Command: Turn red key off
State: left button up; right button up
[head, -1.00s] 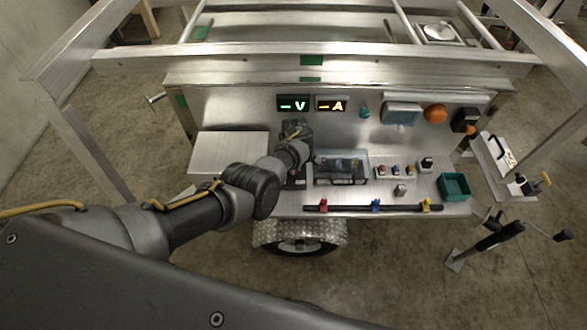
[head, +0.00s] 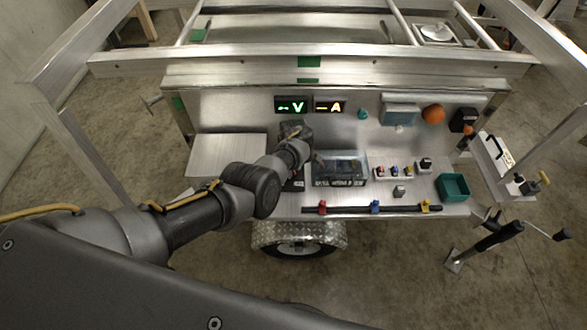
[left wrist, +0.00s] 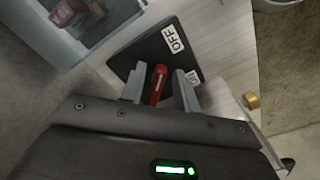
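The red key (left wrist: 157,84) stands on a black plate (left wrist: 160,50) in the left wrist view. The plate has a white OFF label (left wrist: 173,39) and a second label partly covered by a finger. My left gripper (left wrist: 159,88) has one finger on each side of the key, with a narrow gap visible, so it looks open around it. In the head view my left wrist (head: 295,153) reaches over the panel's shelf, and the arm hides the key there. My right gripper is in neither view.
A clear-covered box (head: 340,170) sits right of my wrist. A black bar (head: 340,209) with coloured clips runs along the shelf's front. Lit V (head: 291,105) and A (head: 330,106) displays are behind.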

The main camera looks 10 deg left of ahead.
pick_arm(q)
notch_tip(320, 180, up, 11)
jog(key=p, duration=0.4)
jog(key=shift+f, duration=0.1)
dwell(0.7)
